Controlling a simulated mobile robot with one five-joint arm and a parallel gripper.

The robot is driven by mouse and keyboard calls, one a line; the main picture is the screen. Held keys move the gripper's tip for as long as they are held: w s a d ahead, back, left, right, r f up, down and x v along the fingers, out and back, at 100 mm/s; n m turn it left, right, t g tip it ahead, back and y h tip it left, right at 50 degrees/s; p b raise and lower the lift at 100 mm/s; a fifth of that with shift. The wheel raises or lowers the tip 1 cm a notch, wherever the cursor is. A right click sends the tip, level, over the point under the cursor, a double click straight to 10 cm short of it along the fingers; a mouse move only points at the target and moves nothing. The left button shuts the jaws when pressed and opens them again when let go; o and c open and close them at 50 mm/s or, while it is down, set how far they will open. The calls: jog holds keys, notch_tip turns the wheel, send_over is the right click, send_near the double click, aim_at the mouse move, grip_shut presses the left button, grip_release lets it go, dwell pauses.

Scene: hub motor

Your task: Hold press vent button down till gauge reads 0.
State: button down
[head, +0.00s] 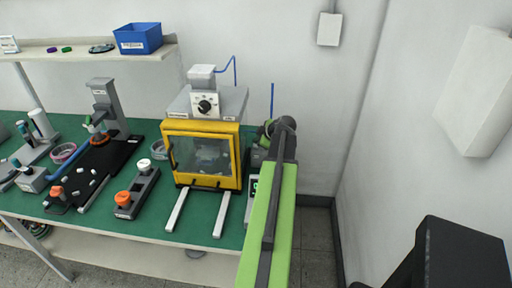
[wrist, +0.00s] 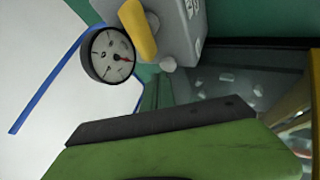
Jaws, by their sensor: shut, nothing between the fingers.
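The yellow-framed press (head: 203,155) with a clear window stands on the green bench in the head view. A round gauge (wrist: 108,54) with a dark rim and pale face shows in the wrist view; its needle is too small to read exactly. Beside it is a grey housing (wrist: 180,40) with a yellow lever (wrist: 137,30) and a small pale round knob (wrist: 168,64). I cannot tell whether that knob is the vent button. My gripper (wrist: 165,125) fills the lower wrist view, shut and empty, apart from the gauge. Its fingertips are not clear, and my arm hides the area right of the press.
A grey box with a green display (head: 252,185) is partly hidden behind my arm. A blue hose (wrist: 47,80) runs near the gauge. An orange-knobbed fixture (head: 125,198) stands left of the press. The wall is close behind the bench.

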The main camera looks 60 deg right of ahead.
jog(key=shift+f+b, duration=0.45)
jog(key=shift+f, duration=0.05)
dwell(0.7)
jog(key=shift+r, duration=0.15)
jog(key=shift+r+p, duration=0.75)
jog(key=shift+p, duration=0.2)
jog(key=shift+r, duration=0.1)
notch_tip(320, 180, up, 5)
jog(key=p, duration=0.5)
